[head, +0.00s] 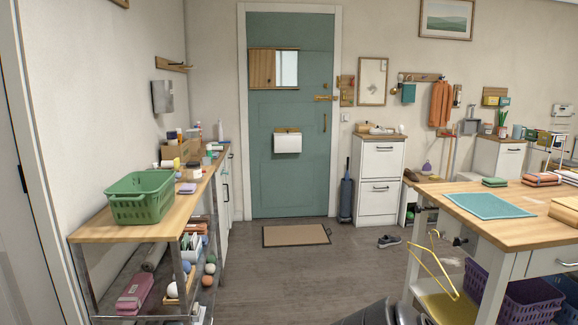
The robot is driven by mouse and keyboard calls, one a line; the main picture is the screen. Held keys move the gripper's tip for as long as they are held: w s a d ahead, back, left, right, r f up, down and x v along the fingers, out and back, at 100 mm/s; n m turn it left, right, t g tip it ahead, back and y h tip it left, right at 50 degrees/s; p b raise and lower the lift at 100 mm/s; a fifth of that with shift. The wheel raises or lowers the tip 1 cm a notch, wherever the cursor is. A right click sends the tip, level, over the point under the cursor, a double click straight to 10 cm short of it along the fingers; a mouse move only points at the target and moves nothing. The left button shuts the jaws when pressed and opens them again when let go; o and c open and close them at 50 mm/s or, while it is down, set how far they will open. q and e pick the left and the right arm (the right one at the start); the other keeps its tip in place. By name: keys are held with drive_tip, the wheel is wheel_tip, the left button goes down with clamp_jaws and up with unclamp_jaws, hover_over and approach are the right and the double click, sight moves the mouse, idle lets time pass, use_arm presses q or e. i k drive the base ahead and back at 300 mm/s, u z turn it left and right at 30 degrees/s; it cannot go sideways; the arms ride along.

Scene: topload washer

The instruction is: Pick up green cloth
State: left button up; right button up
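A small folded green cloth (495,182) lies on the wooden top of the table (455,203) at the right, near its back edge. A flat teal cloth or mat (488,205) lies in front of it on the same top. A teal cloth (408,93) hangs from a wall rack beside an orange one. Neither of my grippers shows in the head view. A dark grey rounded part at the bottom edge looks like my own body.
Folded orange cloths (541,179) lie right of the green one. A yellow hanger (433,268) stands out at the table's left side. A green basket (140,197) sits on the left shelf unit. Shoes (389,241) lie on the floor; the middle floor is open.

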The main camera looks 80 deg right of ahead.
sight(489, 182)
drive_tip(key=z, duration=3.8)
